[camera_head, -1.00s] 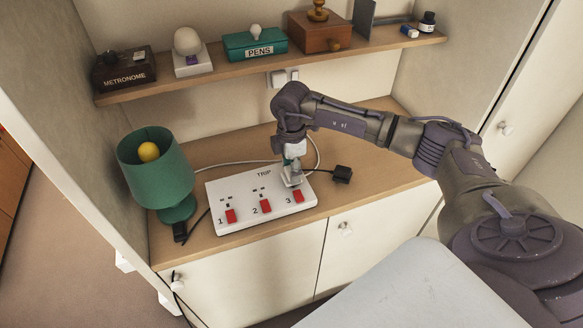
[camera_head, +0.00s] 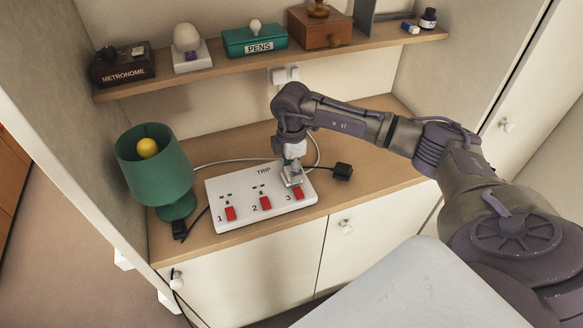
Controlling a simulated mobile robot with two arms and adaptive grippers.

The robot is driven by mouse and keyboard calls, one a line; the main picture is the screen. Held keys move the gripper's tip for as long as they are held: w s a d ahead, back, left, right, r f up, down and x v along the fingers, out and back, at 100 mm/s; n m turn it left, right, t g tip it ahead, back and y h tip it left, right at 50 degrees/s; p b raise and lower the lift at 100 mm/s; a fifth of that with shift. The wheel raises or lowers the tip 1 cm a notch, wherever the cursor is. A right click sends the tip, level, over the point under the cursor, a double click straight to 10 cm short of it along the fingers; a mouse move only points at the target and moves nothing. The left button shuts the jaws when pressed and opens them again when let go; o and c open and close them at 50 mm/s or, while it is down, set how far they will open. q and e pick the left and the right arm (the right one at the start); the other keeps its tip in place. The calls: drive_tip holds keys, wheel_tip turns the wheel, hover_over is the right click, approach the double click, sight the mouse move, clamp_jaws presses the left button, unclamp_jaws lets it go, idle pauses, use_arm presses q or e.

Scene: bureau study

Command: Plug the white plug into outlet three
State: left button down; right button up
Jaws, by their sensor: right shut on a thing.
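A white power strip (camera_head: 240,213) lies on the desk, marked TRIP, with outlets numbered 1, 2 and 3 and a red switch at each. My right gripper (camera_head: 292,180) points down over outlet three, just behind its red switch (camera_head: 299,194). It is shut on what seems to be the white plug, which its fingers mostly hide. I cannot tell whether the pins are in the holes. Outlets one (camera_head: 226,196) and two (camera_head: 261,189) look empty. My left gripper is out of view.
A black plug (camera_head: 343,171) lies right of the strip. A green lamp (camera_head: 156,170) stands at the left. A pale cable (camera_head: 232,162) runs behind the strip. A shelf (camera_head: 210,77) with a metronome and a pens box overhangs the back. Bare desk (camera_head: 385,165) lies to the right.

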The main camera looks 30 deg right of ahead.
drive_tip(key=shift+f, duration=0.25)
drive_tip(key=o, duration=1.2)
drive_tip(key=shift+o, duration=0.2)
drive_tip(key=shift+r+p, duration=2.4)
drive_tip(key=shift+r, duration=1.15)
